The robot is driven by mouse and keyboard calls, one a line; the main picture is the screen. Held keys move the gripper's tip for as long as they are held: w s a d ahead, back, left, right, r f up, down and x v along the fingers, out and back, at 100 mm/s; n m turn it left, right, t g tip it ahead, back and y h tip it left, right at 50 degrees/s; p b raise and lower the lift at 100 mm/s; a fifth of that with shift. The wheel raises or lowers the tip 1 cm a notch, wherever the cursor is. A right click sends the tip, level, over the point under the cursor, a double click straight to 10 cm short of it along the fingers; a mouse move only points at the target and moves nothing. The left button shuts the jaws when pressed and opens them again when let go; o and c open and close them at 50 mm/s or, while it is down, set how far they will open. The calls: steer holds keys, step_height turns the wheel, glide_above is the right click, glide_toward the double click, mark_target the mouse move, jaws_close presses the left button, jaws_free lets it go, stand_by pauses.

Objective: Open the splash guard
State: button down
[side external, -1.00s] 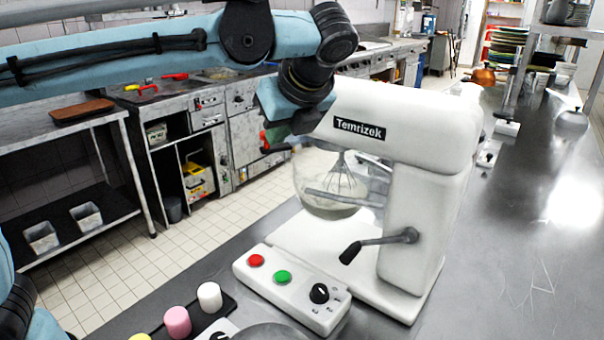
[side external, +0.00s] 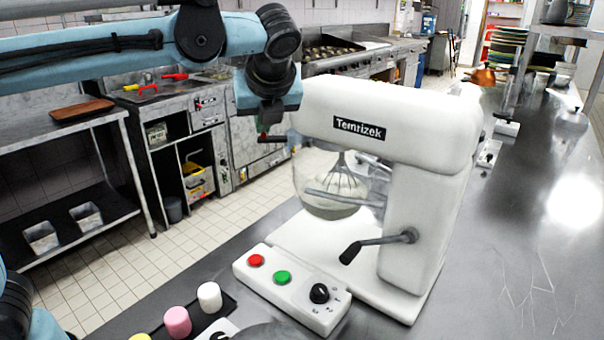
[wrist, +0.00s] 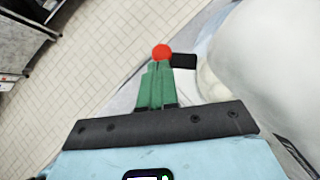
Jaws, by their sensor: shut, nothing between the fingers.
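The white stand mixer (side external: 400,115) stands on the steel counter. Its clear splash guard (side external: 299,180) surrounds the whisk (side external: 342,180) and bowl (side external: 330,207); its see-through edges are hard to make out. A short black tab (side external: 272,138) shows at the mixer's left, and also in the wrist view (wrist: 184,61). My gripper (side external: 263,128) is left of the mixer head, pointing down beside the tab. In the wrist view its green fingers (wrist: 157,85) are together and empty. A red round spot (wrist: 162,52) shows at their tips; I cannot tell whether they touch the tab.
A control box (side external: 290,290) with red and green buttons and a black dial sits before the mixer. A black lever (side external: 378,243) sticks out from its column. Colored cylinders (side external: 178,320) stand at the front.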

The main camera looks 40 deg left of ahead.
steer(key=shift+w+a, duration=0.15)
steer(key=shift+a, duration=0.05)
steer(key=s+d+f+v, duration=0.1)
steer(key=s+f+v, duration=0.1)
steer(key=v, duration=1.1)
steer(key=s+a+f+n+t+h, duration=0.1)
steer(key=s+a+f+n+h, duration=0.1)
steer(key=f+n, duration=0.5)
steer(key=s+a+f+n+h, duration=0.2)
steer(key=s+a+f+n, duration=0.1)
steer(key=f+n, duration=0.5)
steer(key=s+a+f+n+t+h, duration=0.1)
steer(key=a+f+n, duration=0.4)
steer(key=n, duration=0.5)
step_height(320, 180, down, 3)
steer(key=shift+s+r+t+h, duration=0.15)
steer(key=shift+s+t+h, duration=0.15)
steer(key=shift+s+h, duration=0.45)
steer(key=shift+w, duration=0.1)
